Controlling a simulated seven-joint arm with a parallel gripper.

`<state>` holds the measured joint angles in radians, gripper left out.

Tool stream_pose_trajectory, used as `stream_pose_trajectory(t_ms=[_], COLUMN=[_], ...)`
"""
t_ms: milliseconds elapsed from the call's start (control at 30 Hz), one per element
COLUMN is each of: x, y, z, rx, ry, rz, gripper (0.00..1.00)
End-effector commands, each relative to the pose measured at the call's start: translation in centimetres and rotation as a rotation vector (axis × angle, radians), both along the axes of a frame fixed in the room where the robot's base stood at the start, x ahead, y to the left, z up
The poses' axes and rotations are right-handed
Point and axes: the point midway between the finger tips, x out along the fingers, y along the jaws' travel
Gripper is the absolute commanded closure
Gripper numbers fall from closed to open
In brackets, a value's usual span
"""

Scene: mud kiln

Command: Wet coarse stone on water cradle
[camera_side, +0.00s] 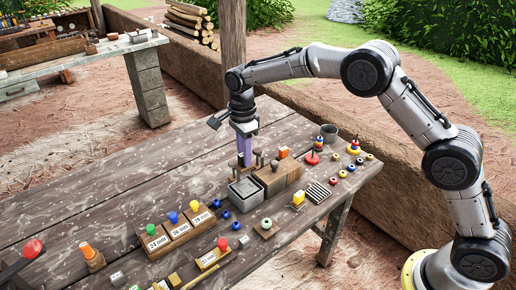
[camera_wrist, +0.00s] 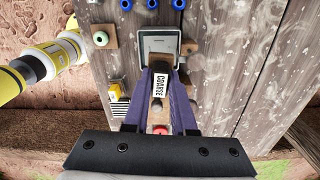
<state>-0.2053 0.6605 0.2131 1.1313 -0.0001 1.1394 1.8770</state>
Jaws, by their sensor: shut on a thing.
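My gripper (camera_side: 245,164) points down over the wooden table, with its purple fingers closed together. In the wrist view the fingers (camera_wrist: 160,75) are shut on the coarse stone (camera_wrist: 158,88), whose white label reads COARSE. Most of the stone is hidden by the fingers, and I cannot make it out in the side view. The water cradle, a grey rectangular tray (camera_side: 234,197), stands just in front of my gripper. It also shows in the wrist view (camera_wrist: 147,36), just beyond the fingertips. I cannot tell whether the stone touches it.
A wooden block (camera_side: 280,178) with dark upright handles stands right of the tray. Several blue rings (camera_side: 224,214) lie in front. A labelled block with coloured knobs (camera_side: 178,232) is at the left. A yellow block (camera_side: 298,198) and a bucket (camera_side: 329,132) are to the right. The table's left rear is clear.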

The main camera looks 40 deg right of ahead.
Motion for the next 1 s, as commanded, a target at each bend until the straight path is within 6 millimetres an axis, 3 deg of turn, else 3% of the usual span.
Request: stream_pose_trajectory(t_ms=[600,1000], x=[-0.2,-0.2], y=[0.1,0.1], z=[-5.2,-6.6], rx=[0.0,0.001], ry=[-0.001,-0.003], rz=[0.003,0.003], gripper=[1.0,1.0])
